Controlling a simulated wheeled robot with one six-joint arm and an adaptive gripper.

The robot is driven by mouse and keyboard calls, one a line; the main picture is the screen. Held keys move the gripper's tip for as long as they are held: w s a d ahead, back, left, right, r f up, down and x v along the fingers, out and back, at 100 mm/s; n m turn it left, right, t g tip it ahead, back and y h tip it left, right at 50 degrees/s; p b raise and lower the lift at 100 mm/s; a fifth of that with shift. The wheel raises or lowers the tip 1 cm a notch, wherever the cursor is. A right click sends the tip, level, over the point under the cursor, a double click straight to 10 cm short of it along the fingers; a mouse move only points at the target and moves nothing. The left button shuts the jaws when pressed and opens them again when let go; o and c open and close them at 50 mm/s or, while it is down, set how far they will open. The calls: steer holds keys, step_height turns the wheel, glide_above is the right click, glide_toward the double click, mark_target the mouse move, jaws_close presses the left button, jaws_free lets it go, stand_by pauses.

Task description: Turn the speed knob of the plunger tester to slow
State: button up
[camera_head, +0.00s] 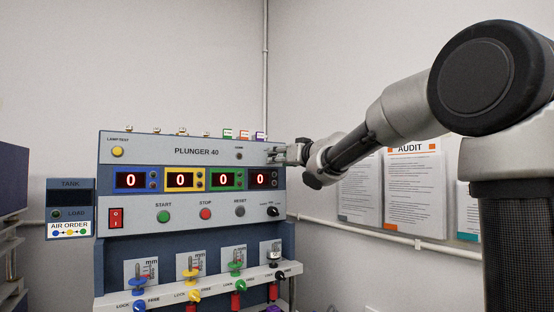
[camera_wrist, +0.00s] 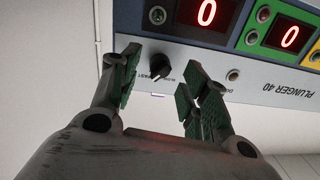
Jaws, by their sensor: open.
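The plunger tester (camera_head: 196,152) stands in the middle of the head view, labelled PLUNGER 40. My gripper (camera_head: 272,154) is at the panel's upper right in the head view. In the wrist view my gripper (camera_wrist: 160,78) is open, its green-padded fingers apart on either side of the knob, with no visible contact.
A shelf with coloured plungers and valve knobs (camera_head: 195,295) juts out below. A TANK box (camera_head: 70,207) is at left; AUDIT sheets (camera_head: 413,190) hang at right.

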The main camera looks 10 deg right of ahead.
steer(key=shift+x, duration=1.2)
steer(key=shift+c, duration=0.3)
jaws_close()
